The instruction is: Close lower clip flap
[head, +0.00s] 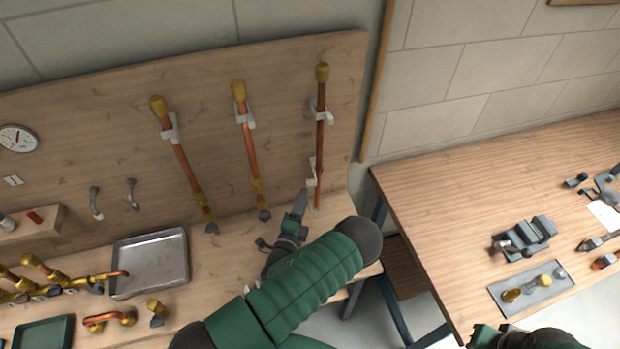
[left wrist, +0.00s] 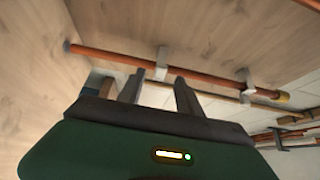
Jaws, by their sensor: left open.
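The rightmost copper pipe (head: 320,140) hangs upright on the wooden back panel, held at an upper clip (head: 322,113) and a lower clip (head: 312,178). The lower clip also shows in the left wrist view (left wrist: 162,62), around or beside the pipe (left wrist: 205,73); its flap is too small to tell open or shut. My left gripper (head: 301,197) is just left of and below the lower clip. In the left wrist view its two fingers (left wrist: 158,88) are apart, with nothing between them, near the lower clip.
Two more copper pipes (head: 180,160) (head: 249,150) hang to the left on clips. A metal tray (head: 150,262) and loose fittings lie on the bench. A second table (head: 450,220) with a vise (head: 524,236) stands to the right, across a gap.

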